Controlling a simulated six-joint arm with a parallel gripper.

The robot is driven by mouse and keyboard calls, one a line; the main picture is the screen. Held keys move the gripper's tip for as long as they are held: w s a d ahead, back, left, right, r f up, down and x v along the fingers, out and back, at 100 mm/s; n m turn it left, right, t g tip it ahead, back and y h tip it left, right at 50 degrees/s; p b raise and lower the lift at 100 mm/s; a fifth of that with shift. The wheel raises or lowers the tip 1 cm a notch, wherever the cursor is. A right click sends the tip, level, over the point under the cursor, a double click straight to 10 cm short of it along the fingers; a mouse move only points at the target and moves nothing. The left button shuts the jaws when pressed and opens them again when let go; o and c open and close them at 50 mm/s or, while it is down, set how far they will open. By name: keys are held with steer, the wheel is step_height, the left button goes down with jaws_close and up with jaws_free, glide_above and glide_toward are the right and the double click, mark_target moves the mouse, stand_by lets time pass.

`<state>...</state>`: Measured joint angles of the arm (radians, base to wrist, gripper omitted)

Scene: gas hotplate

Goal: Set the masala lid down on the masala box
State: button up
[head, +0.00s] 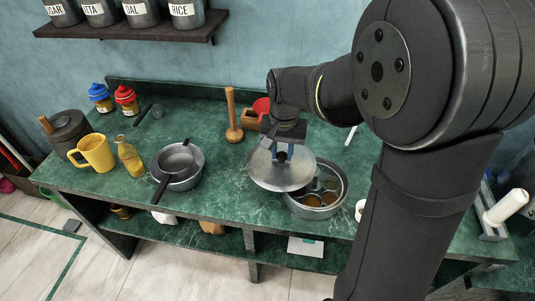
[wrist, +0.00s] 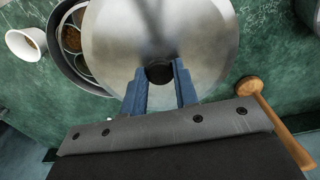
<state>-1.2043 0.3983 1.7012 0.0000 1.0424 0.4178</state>
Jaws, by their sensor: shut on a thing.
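The masala lid (head: 267,178) is a round silver metal disc with a dark knob. My gripper (head: 284,150) is shut on that knob and holds the lid above the counter. The masala box (head: 315,207) is a round metal box with small cups of spice inside. In the head view the lid is left of the box and covers part of its left rim from sight. In the wrist view the lid (wrist: 150,35) fills the upper middle between my blue fingers (wrist: 160,85), and the box (wrist: 68,65) shows partly behind it at the left.
A wooden masher (head: 232,125) stands behind the lid on the green counter (head: 215,195). A pan in a pot (head: 180,165) is to the left. A white cup (wrist: 28,42) is close beside the box.

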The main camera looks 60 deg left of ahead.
steer(key=w+d+r, duration=0.2)
steer(key=w+d, duration=0.5)
steer(key=shift+d, duration=0.3)
steer(key=shift+f, duration=0.1)
steer(key=shift+f, duration=2.8)
steer(key=shift+f, duration=0.35)
steer(key=o, duration=1.1)
